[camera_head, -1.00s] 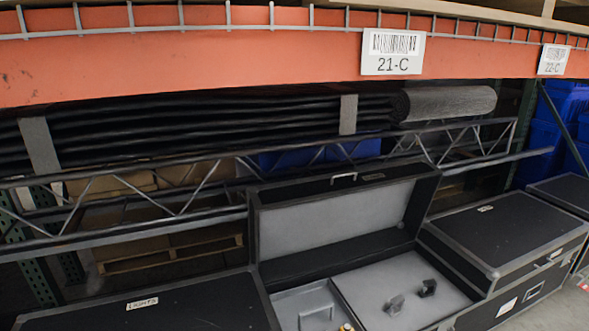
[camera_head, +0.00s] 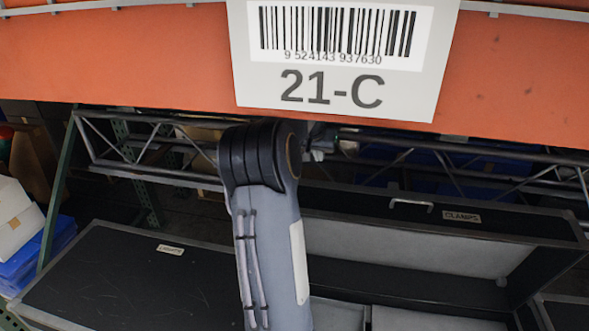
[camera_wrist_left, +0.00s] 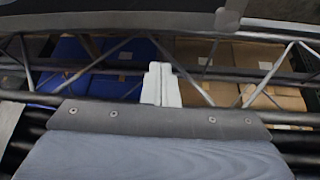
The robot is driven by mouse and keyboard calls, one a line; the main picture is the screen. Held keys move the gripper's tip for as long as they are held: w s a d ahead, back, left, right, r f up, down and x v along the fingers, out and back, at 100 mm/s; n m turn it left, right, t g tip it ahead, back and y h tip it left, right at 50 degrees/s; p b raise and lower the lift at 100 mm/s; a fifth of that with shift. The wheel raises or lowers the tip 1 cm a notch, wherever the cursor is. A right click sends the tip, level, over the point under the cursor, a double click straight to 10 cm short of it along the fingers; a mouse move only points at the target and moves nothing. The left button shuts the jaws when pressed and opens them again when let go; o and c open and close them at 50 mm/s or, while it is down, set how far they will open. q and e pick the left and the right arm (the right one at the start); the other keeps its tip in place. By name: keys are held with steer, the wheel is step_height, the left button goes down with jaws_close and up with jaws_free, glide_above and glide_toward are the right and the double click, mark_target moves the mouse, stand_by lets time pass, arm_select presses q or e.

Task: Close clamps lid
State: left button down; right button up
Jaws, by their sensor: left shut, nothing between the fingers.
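The clamps case stands open, its black lid (camera_head: 520,222) raised with a grey padded inner face. A "CLAMPS" label and a metal handle (camera_head: 410,204) sit on the lid's upper edge. The case's grey interior (camera_head: 430,318) shows at the bottom, mostly cut off. My left arm rises in front of the lid's left end. My left gripper (camera_head: 324,143) shows partly behind that arm, above and left of the lid and apart from it. In the left wrist view its pale fingers (camera_wrist_left: 161,84) are together and empty. My right gripper is out of view.
An orange shelf beam (camera_head: 150,60) with a "21-C" sign (camera_head: 340,55) crosses above. Metal trusses (camera_head: 130,150) run behind the lid. A closed black case (camera_head: 120,280) stands at left, with blue bins (camera_head: 40,255) beyond it.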

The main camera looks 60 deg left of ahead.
arm_select(q)
steer(key=s+a+f+n+g+y, duration=0.15)
steer(key=s+a, duration=0.25)
steer(key=a, duration=0.5)
steer(key=shift+t+h, duration=0.25)
steer(key=f+p, duration=0.1)
steer(key=f, duration=0.2)
steer(key=f+p, duration=0.1)
steer(key=f, duration=0.2)
steer(key=a+f+p, duration=0.1)
steer(key=f, duration=0.2)
steer(key=shift+w+a+f, duration=0.1)
steer(key=shift+w+f, duration=0.1)
steer(key=shift+w, duration=0.05)
steer(key=shift+s+d+f+p, duration=0.2)
steer(key=shift+d+p, duration=0.1)
steer(key=shift+d, duration=0.05)
